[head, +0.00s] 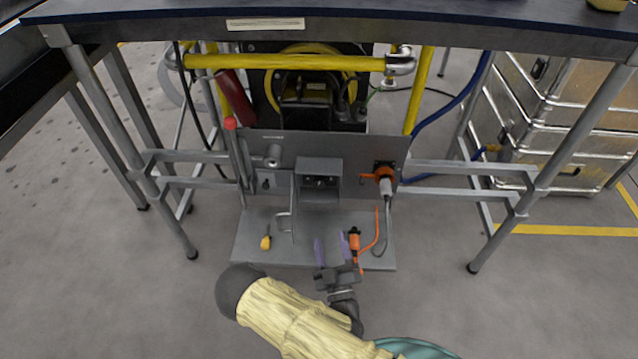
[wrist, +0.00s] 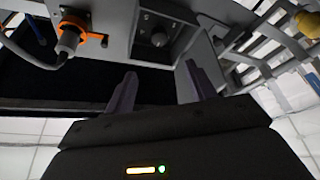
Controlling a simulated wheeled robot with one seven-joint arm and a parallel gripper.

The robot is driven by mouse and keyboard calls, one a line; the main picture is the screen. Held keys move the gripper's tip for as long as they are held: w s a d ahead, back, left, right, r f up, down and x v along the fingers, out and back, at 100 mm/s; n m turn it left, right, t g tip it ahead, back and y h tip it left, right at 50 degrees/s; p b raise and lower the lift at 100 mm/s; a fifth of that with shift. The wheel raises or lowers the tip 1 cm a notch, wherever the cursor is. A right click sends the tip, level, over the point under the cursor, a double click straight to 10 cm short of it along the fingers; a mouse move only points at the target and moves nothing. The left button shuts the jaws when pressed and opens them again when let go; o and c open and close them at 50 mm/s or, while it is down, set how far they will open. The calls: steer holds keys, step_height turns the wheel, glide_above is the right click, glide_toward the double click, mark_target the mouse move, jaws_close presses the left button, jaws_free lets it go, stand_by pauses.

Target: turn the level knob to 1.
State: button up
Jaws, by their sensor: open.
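A grey box (head: 319,172) stands out from the middle of the upright grey panel (head: 345,148) under the table. In the wrist view, a dark round knob (wrist: 159,39) sits inside the box's recessed face; I take it for the level knob. Its marks are too small to read. My gripper (head: 331,248) is open and empty, low in front of the panel and below the box. In the wrist view, its two purple-grey fingers (wrist: 160,85) point towards the box, apart from the knob.
An orange connector (head: 383,173) with a grey cable is on the panel's right. A red-topped lever (head: 231,124) stands at the left. The table (head: 420,22) hangs above.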

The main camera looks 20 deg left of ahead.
mark_target(319, 186)
steer(key=b+x, duration=0.5)
steer(key=x, duration=1.2)
steer(key=shift+w, duration=0.25)
steer(key=c, duration=1)
steer(key=shift+o, duration=0.2)
